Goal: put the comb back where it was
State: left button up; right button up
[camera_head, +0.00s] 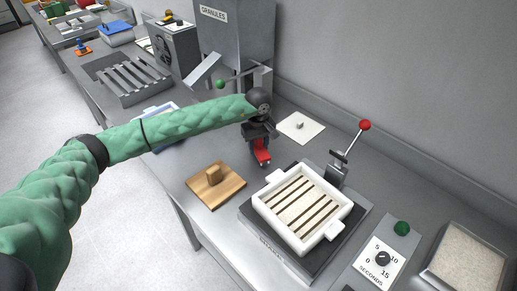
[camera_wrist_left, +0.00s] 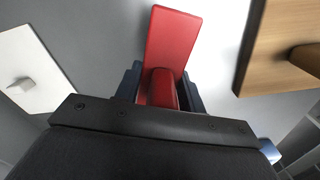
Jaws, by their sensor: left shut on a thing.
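The red comb (camera_head: 261,156) is held by my left gripper (camera_head: 257,138), over the bench between the wooden board and the white square plate. In the left wrist view the comb (camera_wrist_left: 170,40) shows as a flat red plate with a red grip, and the dark fingers of my left gripper (camera_wrist_left: 160,90) are shut on that grip. The plate's underside is hidden, and I cannot tell whether it touches the bench. A white tray (camera_head: 268,205) with pale fill and several dark stripes sits on a dark base. My right gripper is not in view.
A wooden board (camera_head: 231,196) with a knob lies left of the tray. A white square plate (camera_head: 312,131) with a knob lies behind. A lever with a red ball (camera_head: 365,125) stands beside the tray. The granules hopper (camera_head: 232,40) rises behind my left gripper.

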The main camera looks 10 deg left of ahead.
pick_arm(q)
notch_tip(320, 180, down, 2)
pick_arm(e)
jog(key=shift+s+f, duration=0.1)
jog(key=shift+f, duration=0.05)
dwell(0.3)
pick_arm(q)
jog(key=shift+f, duration=0.1)
jog(key=o, duration=1.3)
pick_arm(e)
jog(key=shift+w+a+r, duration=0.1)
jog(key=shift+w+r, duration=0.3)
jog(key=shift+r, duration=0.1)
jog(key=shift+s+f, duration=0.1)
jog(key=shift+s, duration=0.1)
